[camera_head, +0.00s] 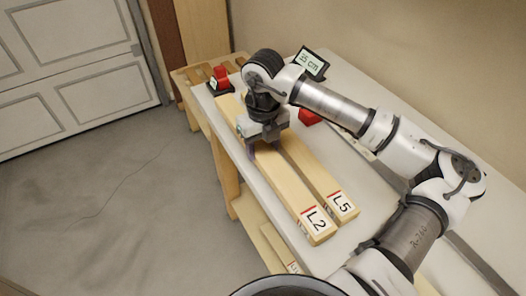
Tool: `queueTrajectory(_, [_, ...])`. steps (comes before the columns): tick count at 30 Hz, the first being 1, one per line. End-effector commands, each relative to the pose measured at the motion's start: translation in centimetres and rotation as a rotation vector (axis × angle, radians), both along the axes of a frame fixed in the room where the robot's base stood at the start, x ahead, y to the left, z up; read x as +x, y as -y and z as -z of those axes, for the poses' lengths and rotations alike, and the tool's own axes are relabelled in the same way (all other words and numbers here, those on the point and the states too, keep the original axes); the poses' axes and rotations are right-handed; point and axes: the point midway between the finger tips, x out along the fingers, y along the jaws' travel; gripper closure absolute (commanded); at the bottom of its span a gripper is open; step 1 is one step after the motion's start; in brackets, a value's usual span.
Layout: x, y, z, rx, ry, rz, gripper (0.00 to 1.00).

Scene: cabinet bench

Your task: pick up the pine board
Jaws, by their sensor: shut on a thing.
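Two long pale wooden boards lie side by side on the white bench top, labelled L2 (293,195) and L5 (318,175). Each has a white label with a red line at its near end. My gripper (263,148) points down over the middle of the L2 board, and its fingers are shut across that board's width. The arm hides part of both boards' far ends. I cannot tell whether the L2 board is off the bench top.
A red-and-black device (221,78) stands at the bench's far left end. A small display (312,63) and a red block (309,117) are behind the gripper. Another labelled board (278,247) lies on a lower level. The floor (95,190) to the left is clear.

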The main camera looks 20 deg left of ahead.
Motion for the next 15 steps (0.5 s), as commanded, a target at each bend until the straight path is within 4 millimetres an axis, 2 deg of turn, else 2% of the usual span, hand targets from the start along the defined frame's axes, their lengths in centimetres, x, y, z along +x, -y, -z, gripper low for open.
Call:
queueTrajectory(5, [0.1, 0.0, -3.4, -0.001, 0.006, 0.001, 0.86])
queueTrajectory(15, [0.1, -0.1, -11.7, 0.0, 0.006, 0.001, 0.86])
